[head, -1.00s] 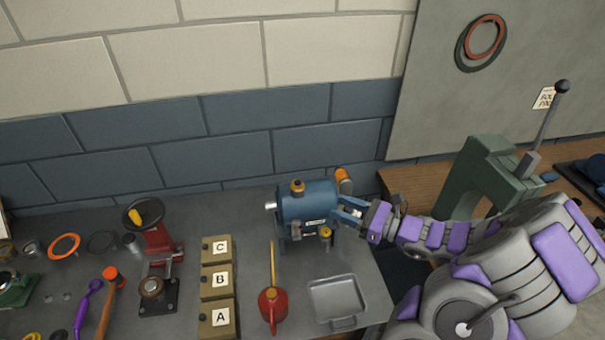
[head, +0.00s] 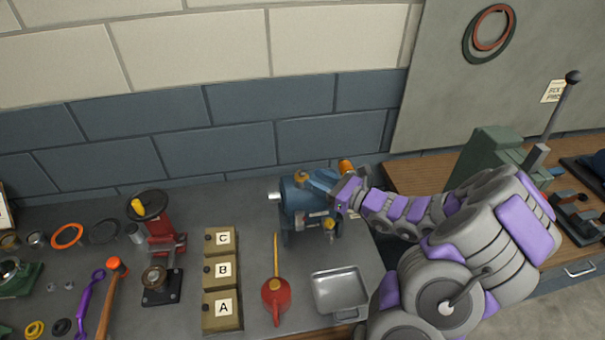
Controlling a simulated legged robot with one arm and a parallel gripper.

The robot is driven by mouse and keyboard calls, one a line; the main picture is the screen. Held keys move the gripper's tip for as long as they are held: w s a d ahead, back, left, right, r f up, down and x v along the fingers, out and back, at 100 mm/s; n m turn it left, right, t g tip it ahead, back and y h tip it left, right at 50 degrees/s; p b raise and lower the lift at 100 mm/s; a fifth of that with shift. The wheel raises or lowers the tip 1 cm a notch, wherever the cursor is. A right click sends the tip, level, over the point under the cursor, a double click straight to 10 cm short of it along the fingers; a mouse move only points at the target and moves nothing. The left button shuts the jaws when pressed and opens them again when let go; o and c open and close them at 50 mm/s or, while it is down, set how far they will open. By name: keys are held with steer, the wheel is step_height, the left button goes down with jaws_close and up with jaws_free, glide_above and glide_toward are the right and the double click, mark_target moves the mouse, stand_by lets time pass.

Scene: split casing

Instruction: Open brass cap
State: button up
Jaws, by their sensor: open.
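A blue cylindrical casing (head: 294,196) stands on the grey bench against the wall. A brass cap (head: 302,176) sits on top of it. Another brass-coloured fitting (head: 330,224) is low on its front, and an orange-brown part (head: 346,167) shows at its right end. My gripper (head: 318,183) has blue fingers and is open. It reaches in from the right, over the casing's top, with its tips just right of the top cap. Whether they touch the cap I cannot tell. The fingers and wrist hide the casing's upper right part.
Boxes A, B and C (head: 221,270) are to the left. A green press (head: 484,158) stands behind my arm at right.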

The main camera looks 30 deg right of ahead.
mark_target(305, 174)
steer(key=shift+x, duration=2.75)
steer(key=shift+c, duration=0.2)
jaws_close()
